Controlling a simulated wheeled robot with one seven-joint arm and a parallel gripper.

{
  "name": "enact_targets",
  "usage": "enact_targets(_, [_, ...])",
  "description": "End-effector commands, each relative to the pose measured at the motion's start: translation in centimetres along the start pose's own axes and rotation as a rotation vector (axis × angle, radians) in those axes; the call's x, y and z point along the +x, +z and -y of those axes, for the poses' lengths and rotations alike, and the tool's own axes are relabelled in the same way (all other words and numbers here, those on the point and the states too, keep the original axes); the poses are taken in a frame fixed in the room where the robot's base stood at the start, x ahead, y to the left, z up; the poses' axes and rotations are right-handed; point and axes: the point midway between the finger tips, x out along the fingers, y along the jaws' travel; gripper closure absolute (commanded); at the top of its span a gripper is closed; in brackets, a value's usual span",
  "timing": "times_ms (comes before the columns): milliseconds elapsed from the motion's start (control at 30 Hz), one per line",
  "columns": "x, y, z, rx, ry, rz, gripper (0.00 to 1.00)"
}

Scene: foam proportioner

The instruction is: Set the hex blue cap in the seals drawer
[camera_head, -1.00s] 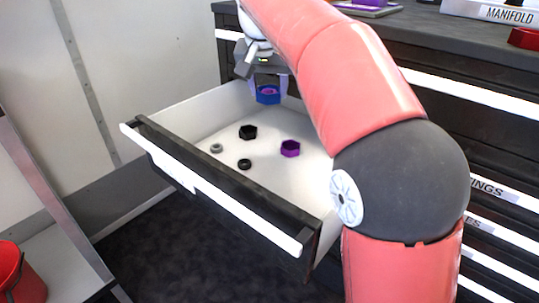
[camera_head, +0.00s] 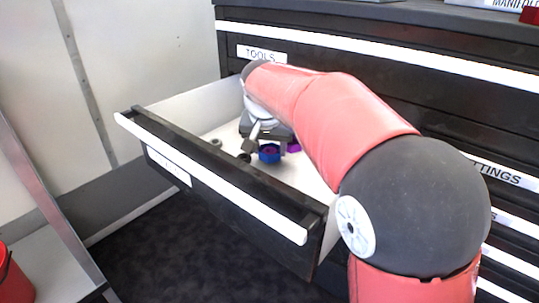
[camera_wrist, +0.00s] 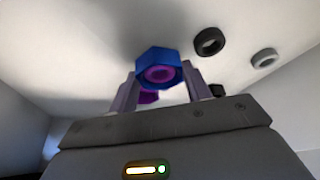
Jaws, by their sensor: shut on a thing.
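The hex blue cap (camera_head: 269,153) has a purple ring in its centre. My gripper (camera_wrist: 158,84) is shut on it, with one finger at each side of the cap in the wrist view. The cap (camera_wrist: 158,68) is low inside the open drawer (camera_head: 240,192), close to the white floor. Whether it touches the floor I cannot tell. The label on the drawer's front is too small to read. My arm covers the right part of the drawer.
A black ring (camera_wrist: 209,41) and a grey ring (camera_wrist: 264,57) lie on the drawer floor. A purple cap (camera_head: 293,147) is partly hidden behind the blue cap and gripper. A black piece (camera_wrist: 217,90) shows beside the right finger. The drawer's front left floor looks clear.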

Motion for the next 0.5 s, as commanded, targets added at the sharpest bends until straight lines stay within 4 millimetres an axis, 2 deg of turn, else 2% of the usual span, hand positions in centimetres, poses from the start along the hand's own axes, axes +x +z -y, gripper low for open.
enact_targets(33, [0.97,0.45,0.01,-0.001,0.001,0.002,0.76])
enact_targets(100, [1.5,0.67,0.02,-0.001,0.0,0.001,0.76])
enact_targets(467, [1.82,0.76,0.01,0.0,0.0,0.0,0.76])
enact_targets(500, [1.75,0.74,0.01,-0.001,0.0,0.0,0.48])
